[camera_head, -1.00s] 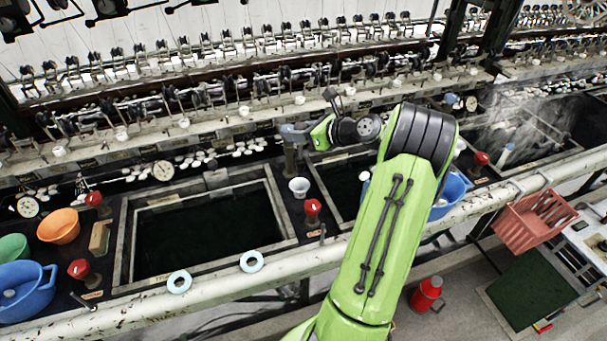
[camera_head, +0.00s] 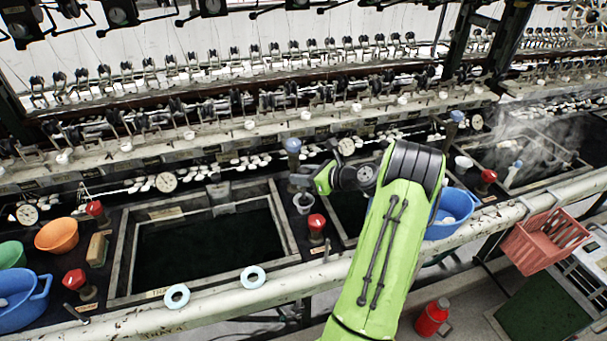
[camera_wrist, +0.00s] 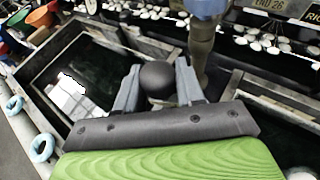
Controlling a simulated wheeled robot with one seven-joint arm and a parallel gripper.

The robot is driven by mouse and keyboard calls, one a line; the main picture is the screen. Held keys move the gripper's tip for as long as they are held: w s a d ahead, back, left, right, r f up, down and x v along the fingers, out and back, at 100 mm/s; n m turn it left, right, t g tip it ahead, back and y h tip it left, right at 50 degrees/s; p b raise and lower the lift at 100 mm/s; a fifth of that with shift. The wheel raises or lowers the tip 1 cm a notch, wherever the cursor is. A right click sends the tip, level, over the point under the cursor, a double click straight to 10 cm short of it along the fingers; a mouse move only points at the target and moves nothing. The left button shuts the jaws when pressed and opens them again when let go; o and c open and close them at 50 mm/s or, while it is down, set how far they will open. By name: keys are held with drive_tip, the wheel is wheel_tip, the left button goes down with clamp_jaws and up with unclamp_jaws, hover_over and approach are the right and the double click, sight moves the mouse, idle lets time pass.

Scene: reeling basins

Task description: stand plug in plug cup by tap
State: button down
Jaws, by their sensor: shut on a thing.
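My gripper (camera_wrist: 158,88) is shut on a dark plug (camera_wrist: 158,78) with a round black knob, held between its two grey fingers. In the head view my gripper (camera_head: 302,181) points left, close beside the tap (camera_head: 293,150), which has a blue-grey top. The tap also stands just beyond the fingers in the wrist view (camera_wrist: 203,45). The small pale plug cup (camera_head: 303,204) stands at the tap's foot, just below my gripper. The cup is hidden in the wrist view. The plug's lower part is hidden, so I cannot tell whether it touches the cup.
A red-topped knob (camera_head: 316,222) stands close in front of the cup. A dark water basin (camera_head: 125,262) lies left, with two pale blue rings (camera_head: 253,277) on the front rail. A blue basin (camera_head: 440,229) sits right of my arm. A white cocoon ledge runs behind.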

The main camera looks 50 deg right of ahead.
drive_tip(key=c, duration=0.7)
unclamp_jaws()
drive_tip(key=shift+f, duration=0.1)
drive_tip(key=shift+r, duration=0.35)
drive_tip(key=p+v, duration=0.2)
drive_tip(key=v, duration=1)
drive_tip(key=w+a+r+n+g, duration=0.2)
drive_tip(key=a+n, duration=0.4)
drive_tip(key=a, duration=0.3)
drive_tip(key=w+a+r+n+g, duration=0.1)
drive_tip(key=a+r+n+g, duration=0.2)
drive_tip(key=a+n, duration=0.45)
drive_tip(key=w+a+r+n+g, duration=0.2)
drive_tip(key=a+n, duration=0.3)
drive_tip(key=a, duration=0.4)
drive_tip(key=s+a+r+n+h, duration=0.1)
drive_tip(key=s+a+n, duration=0.4)
drive_tip(key=s+n, duration=0.3)
drive_tip(key=s+a+r+n+h, duration=0.1)
drive_tip(key=s+a+n, duration=0.4)
drive_tip(key=s+n, duration=0.2)
drive_tip(key=shift+s+r+n+g, duration=0.2)
drive_tip(key=shift+s+n+g, duration=0.15)
drive_tip(key=shift+s, duration=0.45)
